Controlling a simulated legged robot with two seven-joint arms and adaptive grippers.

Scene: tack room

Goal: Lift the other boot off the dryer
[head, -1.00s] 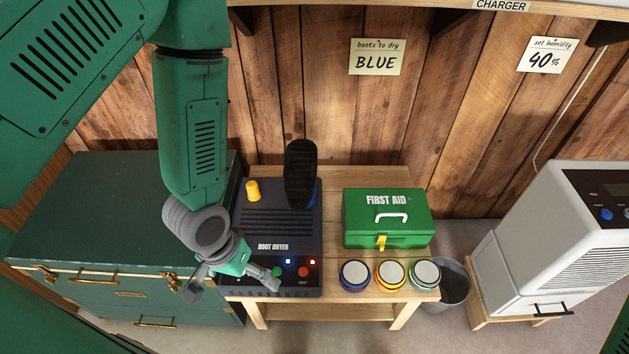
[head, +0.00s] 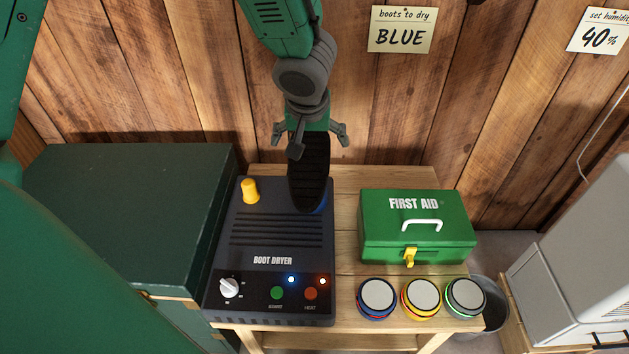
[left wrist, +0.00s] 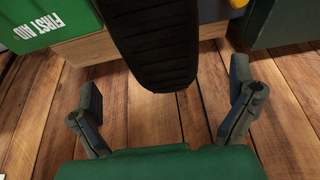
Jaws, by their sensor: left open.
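The boot dryer (head: 272,244) is a dark box with a dial, a green and a red button, and two lit lamps. A boot (head: 309,175) is upside down on its right post, black sole showing, with a bit of blue at its lower edge. The left post (head: 250,190) is yellow and bare. My left gripper (head: 309,134) is open over the upper end of the boot. In the left wrist view the boot (left wrist: 153,50) lies ahead of and between the spread fingers (left wrist: 165,115), not gripped. My right gripper is not in view.
A green first aid box (head: 418,232) stands right of the dryer, with several round coloured tins (head: 377,297) in front of it. A dark green trunk (head: 125,210) is at the left. A sign (head: 401,30) reads "boots to dry BLUE". A white dehumidifier (head: 580,270) stands at right.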

